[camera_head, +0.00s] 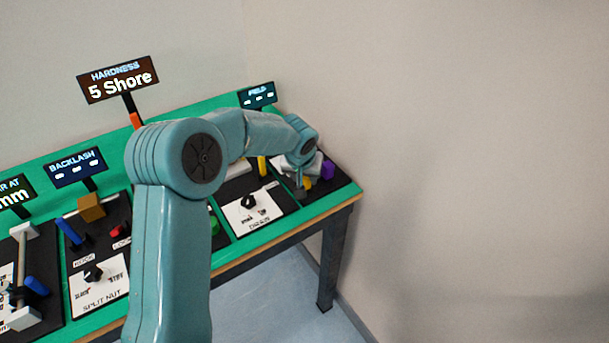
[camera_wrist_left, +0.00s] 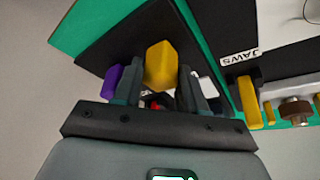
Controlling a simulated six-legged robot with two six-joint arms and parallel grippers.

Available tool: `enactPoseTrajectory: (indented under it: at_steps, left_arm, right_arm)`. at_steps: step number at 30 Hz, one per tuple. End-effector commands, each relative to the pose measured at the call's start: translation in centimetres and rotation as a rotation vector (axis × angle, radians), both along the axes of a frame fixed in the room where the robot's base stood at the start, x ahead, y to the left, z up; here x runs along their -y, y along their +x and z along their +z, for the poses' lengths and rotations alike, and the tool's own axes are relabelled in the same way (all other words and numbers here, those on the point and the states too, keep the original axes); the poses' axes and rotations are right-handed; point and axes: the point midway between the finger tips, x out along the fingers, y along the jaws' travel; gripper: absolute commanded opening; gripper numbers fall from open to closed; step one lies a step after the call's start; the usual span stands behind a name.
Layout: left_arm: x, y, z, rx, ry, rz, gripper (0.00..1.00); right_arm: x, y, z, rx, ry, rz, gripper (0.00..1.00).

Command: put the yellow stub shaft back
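The yellow stub shaft (camera_wrist_left: 160,66) is a block-like yellow piece between the two grey fingers of my left gripper (camera_wrist_left: 160,88) in the left wrist view. It fills the gap, with a finger against each side. In the head view, my left gripper (camera_head: 301,186) points down over the dark panel at the right end of the bench, and a bit of yellow (camera_head: 307,183) shows beside its fingers. Whether the shaft touches the panel is hidden. My right gripper is not in view.
A purple block (camera_head: 327,169) stands close beside the gripper and also shows in the wrist view (camera_wrist_left: 112,81). Another yellow piece (camera_head: 262,166) stands to the left. The bench's right edge is close; a wall lies beyond. My arm hides the bench's middle.

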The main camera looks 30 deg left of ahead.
Motion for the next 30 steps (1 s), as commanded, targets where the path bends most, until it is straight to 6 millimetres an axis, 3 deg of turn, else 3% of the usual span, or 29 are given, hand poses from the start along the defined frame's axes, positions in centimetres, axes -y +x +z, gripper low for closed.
enactPoseTrajectory:
  at_steps: [13,24,30]
  left_arm:
    - [0.0,-0.1,0.9,0.002,0.001,0.0,0.56]
    - [1.2,-3.0,8.5,0.004,0.001,0.0,0.56]
    - [1.6,-4.0,11.0,0.002,0.001,0.0,0.56]
  right_arm:
    - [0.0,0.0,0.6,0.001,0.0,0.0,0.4]
    - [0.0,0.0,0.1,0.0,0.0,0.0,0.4]
    - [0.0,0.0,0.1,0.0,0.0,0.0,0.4]
